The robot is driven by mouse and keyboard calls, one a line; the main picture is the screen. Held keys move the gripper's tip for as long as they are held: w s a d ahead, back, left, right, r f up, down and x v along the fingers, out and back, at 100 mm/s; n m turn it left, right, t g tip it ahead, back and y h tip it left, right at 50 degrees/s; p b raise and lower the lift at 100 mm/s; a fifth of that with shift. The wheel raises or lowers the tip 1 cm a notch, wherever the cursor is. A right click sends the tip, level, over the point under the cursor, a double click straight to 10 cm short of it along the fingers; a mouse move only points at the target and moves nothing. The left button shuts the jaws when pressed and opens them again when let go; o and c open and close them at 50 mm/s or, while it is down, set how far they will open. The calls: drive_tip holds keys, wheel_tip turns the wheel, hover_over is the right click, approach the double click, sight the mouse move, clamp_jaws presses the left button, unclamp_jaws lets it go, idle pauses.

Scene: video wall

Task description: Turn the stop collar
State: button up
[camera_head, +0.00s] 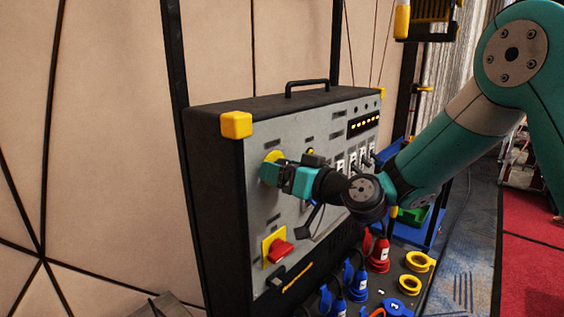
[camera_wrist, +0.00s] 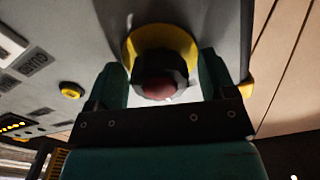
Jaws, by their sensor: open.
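The stop collar (camera_wrist: 150,64) is a dark ring around a red button (camera_wrist: 160,91), in front of a round yellow plate (camera_wrist: 160,33) on the grey panel. In the head view only part of the yellow plate (camera_head: 273,156) shows; my gripper hides the rest. My gripper (camera_wrist: 162,76) is open, with one teal finger on each side of the collar. I cannot tell whether either finger touches it. In the head view my gripper (camera_head: 283,175) is at the panel's upper left.
The panel box (camera_head: 220,160) has a red rotary switch (camera_head: 280,250) on a yellow plate below my gripper. Several white-labelled switches (camera_head: 352,162) stand to the right. Blue and red plugs (camera_head: 378,252) and yellow rings (camera_head: 420,261) are at the panel's foot.

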drive_tip(key=shift+w+a, duration=0.1)
drive_tip(key=c, duration=0.9)
drive_tip(key=shift+c, duration=0.2)
drive_tip(key=shift+m, duration=0.4)
drive_tip(key=m+b, duration=0.1)
drive_tip(key=m, duration=0.1)
drive_tip(key=shift+m, duration=2.6)
